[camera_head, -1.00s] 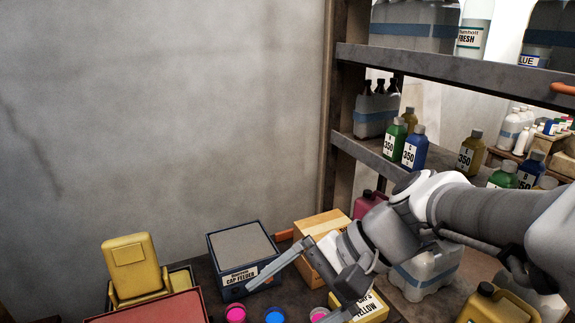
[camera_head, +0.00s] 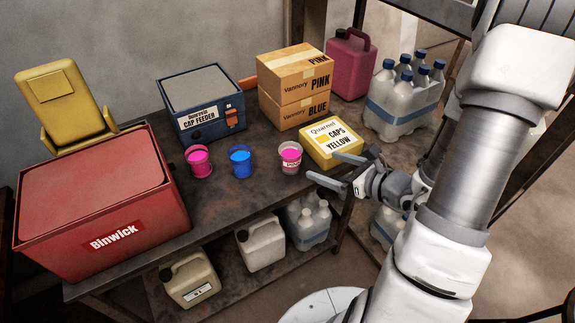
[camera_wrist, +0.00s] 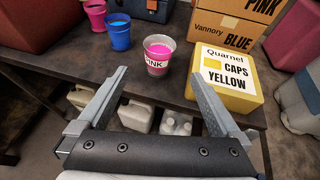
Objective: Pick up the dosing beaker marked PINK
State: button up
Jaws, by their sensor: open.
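The dosing beaker marked PINK (camera_head: 290,158) is a clear cup with pink contents. It stands upright on the dark workbench, left of the yellow caps box. In the wrist view the PINK beaker (camera_wrist: 158,55) is ahead of the fingers, its label partly readable. My gripper (camera_head: 330,171) is open and empty at the bench's front right, just right of the beaker. In the wrist view my gripper (camera_wrist: 160,98) has its two fingers spread wide, with the beaker beyond and between them, not touching.
A blue cup (camera_head: 240,161) and a pink cup (camera_head: 199,162) stand left of the beaker. The yellow caps box (camera_head: 331,146) is close on its right. Cardboard boxes (camera_head: 296,90) and a cap feeder box (camera_head: 203,104) stand behind. A red Binwick box (camera_head: 95,205) is at left.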

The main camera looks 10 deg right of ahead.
jog(key=b, duration=0.2)
send_near(284, 152)
jog(key=x, duration=0.5)
jog(key=shift+w, duration=0.15)
jog(key=b+x, duration=0.1)
jog(key=x, duration=0.4)
jog(key=shift+a+f+b, duration=0.1)
jog(key=shift+f+b, duration=0.1)
jog(key=shift+b, duration=0.1)
jog(key=c, duration=1.5)
jog(key=shift+r, duration=0.1)
